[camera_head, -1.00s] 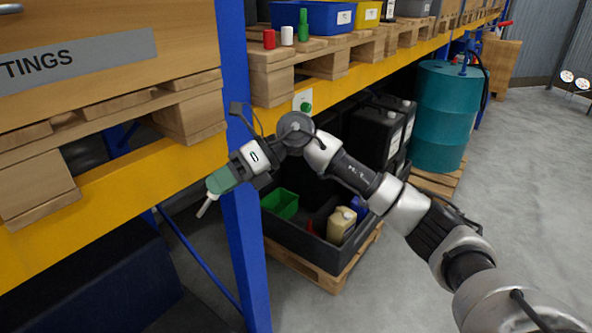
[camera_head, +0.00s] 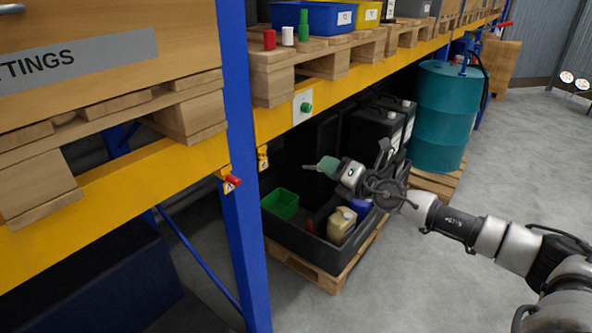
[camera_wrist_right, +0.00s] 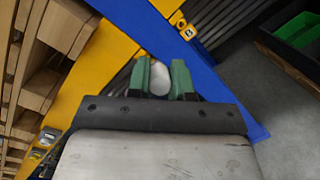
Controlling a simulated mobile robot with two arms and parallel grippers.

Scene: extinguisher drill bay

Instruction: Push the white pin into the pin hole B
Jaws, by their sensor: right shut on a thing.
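My right gripper (camera_head: 326,167) is shut on the white pin (camera_wrist_right: 160,74). Its green fingers (camera_wrist_right: 161,76) clasp the pin, whose rounded white end shows between them in the right wrist view. My left gripper is out of view.
A red pin (camera_head: 234,180) sticks out by another yellow label on the blue post (camera_head: 236,120). A green button (camera_head: 306,107) is on the beam. A black bin (camera_head: 310,238) holds a green box and bottles. Red, white and green cylinders stand on the pallet above.

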